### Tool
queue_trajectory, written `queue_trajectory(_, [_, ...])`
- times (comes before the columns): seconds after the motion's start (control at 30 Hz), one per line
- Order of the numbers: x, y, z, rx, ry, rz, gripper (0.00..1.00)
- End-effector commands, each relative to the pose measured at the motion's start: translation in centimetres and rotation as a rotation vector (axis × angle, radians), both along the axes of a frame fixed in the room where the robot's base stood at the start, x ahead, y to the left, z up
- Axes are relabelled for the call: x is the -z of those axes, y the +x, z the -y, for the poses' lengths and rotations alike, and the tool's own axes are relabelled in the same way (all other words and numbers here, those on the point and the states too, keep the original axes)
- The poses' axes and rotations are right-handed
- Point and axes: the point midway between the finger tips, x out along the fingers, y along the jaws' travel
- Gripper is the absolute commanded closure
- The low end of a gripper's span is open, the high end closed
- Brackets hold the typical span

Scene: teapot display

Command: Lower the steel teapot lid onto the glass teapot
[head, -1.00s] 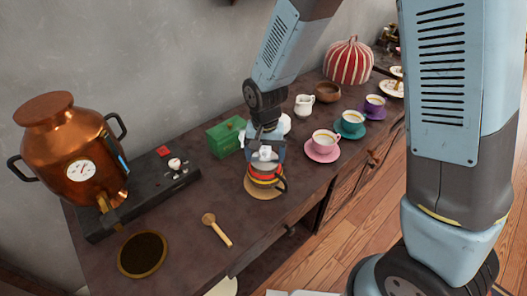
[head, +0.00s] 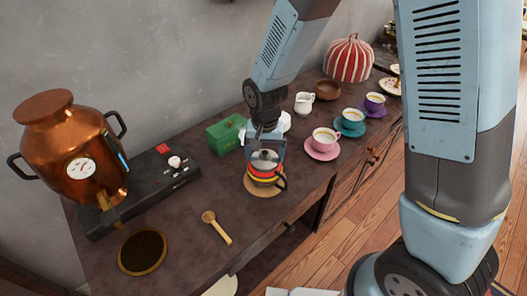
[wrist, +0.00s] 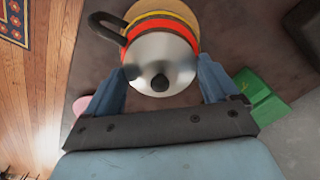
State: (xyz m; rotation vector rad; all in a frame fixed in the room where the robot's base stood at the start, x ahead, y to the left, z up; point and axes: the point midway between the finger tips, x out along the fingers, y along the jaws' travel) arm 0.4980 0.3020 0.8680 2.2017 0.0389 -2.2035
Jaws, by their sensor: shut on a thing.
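The glass teapot (head: 264,180) has red and yellow bands and a dark handle, and stands on a round tan mat (head: 250,191). The steel lid (head: 264,158) with a dark knob is right over the teapot's top. My gripper (head: 266,148) is shut on the lid from above, with a finger on each side. In the wrist view the lid (wrist: 163,52) covers much of the teapot, whose red band (wrist: 150,27) and handle (wrist: 105,22) show past its edge. I cannot tell whether the lid touches the rim.
A pink cup and saucer (head: 322,146) stand close on the right, and a green box (head: 226,134) stands behind to the left. A wooden spoon (head: 217,228) lies at the front left. A copper urn (head: 72,150) stands at the far left.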

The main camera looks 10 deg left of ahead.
Motion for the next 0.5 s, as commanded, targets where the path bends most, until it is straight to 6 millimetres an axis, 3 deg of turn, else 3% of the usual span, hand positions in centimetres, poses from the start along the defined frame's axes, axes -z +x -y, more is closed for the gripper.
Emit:
queue_trajectory(0.23, [0.0,-0.01,-0.01,0.0,0.0,0.0,0.44])
queue_trajectory(0.27, [0.0,-0.01,-0.01,0.0,0.0,0.0,0.11])
queue_trajectory(0.37, [0.0,-0.01,-0.01,0.0,0.0,0.0,0.02])
queue_trajectory(0.5, [0.0,-0.01,-0.01,0.0,0.0,0.0,0.0])
